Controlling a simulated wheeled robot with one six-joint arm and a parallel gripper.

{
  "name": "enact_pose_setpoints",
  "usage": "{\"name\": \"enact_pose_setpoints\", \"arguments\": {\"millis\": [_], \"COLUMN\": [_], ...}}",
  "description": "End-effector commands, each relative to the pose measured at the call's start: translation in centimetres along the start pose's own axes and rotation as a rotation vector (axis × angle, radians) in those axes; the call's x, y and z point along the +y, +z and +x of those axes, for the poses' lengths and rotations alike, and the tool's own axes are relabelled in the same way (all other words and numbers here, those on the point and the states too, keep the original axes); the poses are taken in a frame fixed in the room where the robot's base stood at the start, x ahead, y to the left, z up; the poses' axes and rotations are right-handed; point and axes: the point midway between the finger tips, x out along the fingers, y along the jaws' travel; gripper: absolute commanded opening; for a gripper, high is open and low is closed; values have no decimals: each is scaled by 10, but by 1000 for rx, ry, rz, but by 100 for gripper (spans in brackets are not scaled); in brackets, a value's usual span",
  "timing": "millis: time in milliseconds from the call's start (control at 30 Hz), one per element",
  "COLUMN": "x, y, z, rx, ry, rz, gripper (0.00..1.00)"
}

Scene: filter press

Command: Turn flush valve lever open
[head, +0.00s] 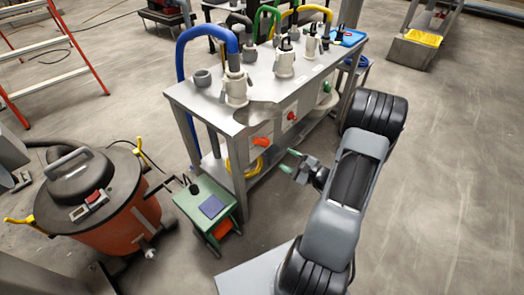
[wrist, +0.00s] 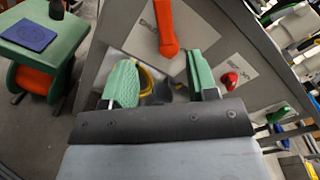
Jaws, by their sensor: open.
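An orange lever (head: 261,142) is on the front panel of the steel bench, beside a partly covered white label (wrist: 146,38). In the wrist view the orange lever (wrist: 167,30) hangs from the top edge, its rounded lower end between and just beyond the fingertips. My gripper (head: 290,161) is open, its two green-padded fingers apart and pointing at the panel. In the wrist view nothing is held in my gripper (wrist: 162,75). In the head view it stands a little right of and below the lever, apart from it. The label's wording is not readable.
A red knob (head: 291,116) is right of the lever on the steel bench (head: 195,98). A green handle (head: 327,87) is further right. A yellow coil (head: 238,166) lies below. A green cart (head: 190,203) and an orange vacuum (head: 125,222) stand left.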

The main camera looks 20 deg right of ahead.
Motion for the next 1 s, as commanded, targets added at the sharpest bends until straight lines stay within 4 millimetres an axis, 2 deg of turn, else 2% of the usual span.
{"name": "enact_pose_setpoints", "arguments": {"millis": [33, 167, 500, 700, 1000], "x": [2, 1, -2, -3, -5], "y": [-8, -13, -13, -14, -15], "z": [0, 11, 77, 108, 130], "rx": [12, 24, 21, 22, 25], "ry": [-20, -41, -39, -39, -40], "rz": [6, 6, 7, 8, 8], "gripper": [53, 53, 53, 53, 53]}}
